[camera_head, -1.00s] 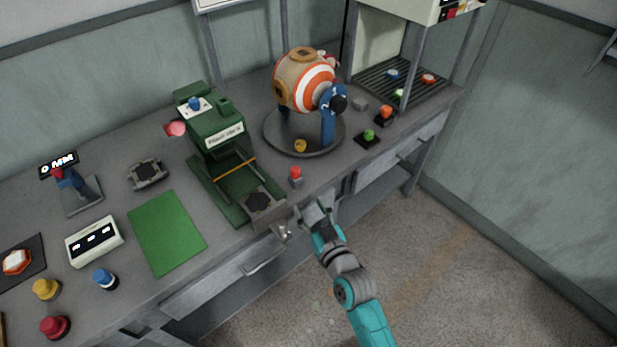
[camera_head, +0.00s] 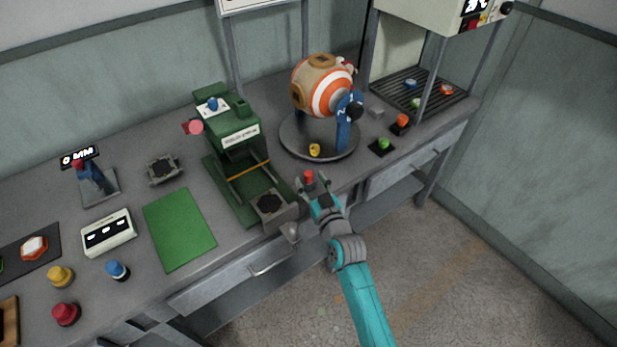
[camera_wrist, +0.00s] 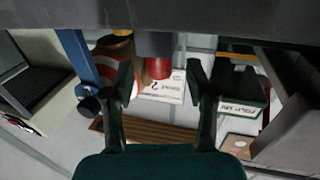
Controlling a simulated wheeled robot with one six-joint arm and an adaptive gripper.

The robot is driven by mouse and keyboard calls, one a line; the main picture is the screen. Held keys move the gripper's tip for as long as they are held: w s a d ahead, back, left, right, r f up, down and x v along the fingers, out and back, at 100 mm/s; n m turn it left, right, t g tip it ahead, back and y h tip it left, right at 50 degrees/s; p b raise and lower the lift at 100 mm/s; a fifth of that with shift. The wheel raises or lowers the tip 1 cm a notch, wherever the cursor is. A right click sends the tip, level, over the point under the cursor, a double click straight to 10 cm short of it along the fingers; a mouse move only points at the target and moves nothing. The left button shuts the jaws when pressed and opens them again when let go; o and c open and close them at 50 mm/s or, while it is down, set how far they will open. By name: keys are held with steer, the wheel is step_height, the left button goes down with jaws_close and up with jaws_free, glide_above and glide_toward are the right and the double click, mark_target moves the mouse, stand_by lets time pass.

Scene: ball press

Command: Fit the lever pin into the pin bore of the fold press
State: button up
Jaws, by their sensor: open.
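A small grey peg with a red top (camera_head: 308,176), which looks like the lever pin, stands at the front edge of the bench. My gripper (camera_head: 314,187) is open around or just in front of it. In the wrist view the pin's red end (camera_wrist: 159,69) lies between the two spread fingertips (camera_wrist: 159,80), with gaps on both sides. The green fold press (camera_head: 228,118) stands to the left, with a blue knob on top and a pink round part (camera_head: 193,127) at its left side. I cannot make out the pin bore.
Right of the press, a striped ball (camera_head: 325,90) sits on a round dark base with a blue post. A green mat (camera_head: 180,228), a white display box (camera_head: 109,233) and several coloured knobs lie at the left. A green button (camera_head: 383,144) is at the right.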

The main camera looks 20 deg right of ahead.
steer(key=shift+w, duration=1.45)
jaws_close()
